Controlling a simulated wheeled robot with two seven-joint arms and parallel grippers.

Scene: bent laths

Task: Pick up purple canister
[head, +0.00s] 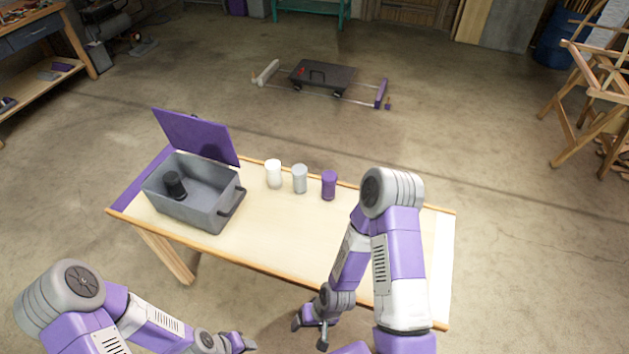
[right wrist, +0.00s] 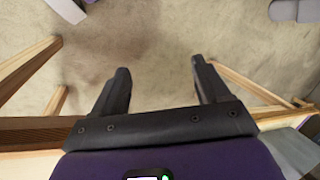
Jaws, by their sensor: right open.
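The purple canister (head: 329,186) stands upright near the far edge of the table, at the right end of a row of canisters. My right gripper (head: 310,332) is in front of the table's near edge, well apart from the canister. It is open and empty; the right wrist view shows its two fingers (right wrist: 162,88) spread with bare floor beyond. My left gripper (head: 243,343) is at the bottom of the head view, away from the table's objects; its jaw state is unclear.
A white canister (head: 273,174) and a grey canister (head: 300,179) stand left of the purple one. A grey box (head: 210,217) with its purple lid (head: 197,137) raised holds a black canister (head: 174,185). The wooden table (head: 265,235) is clear in its middle.

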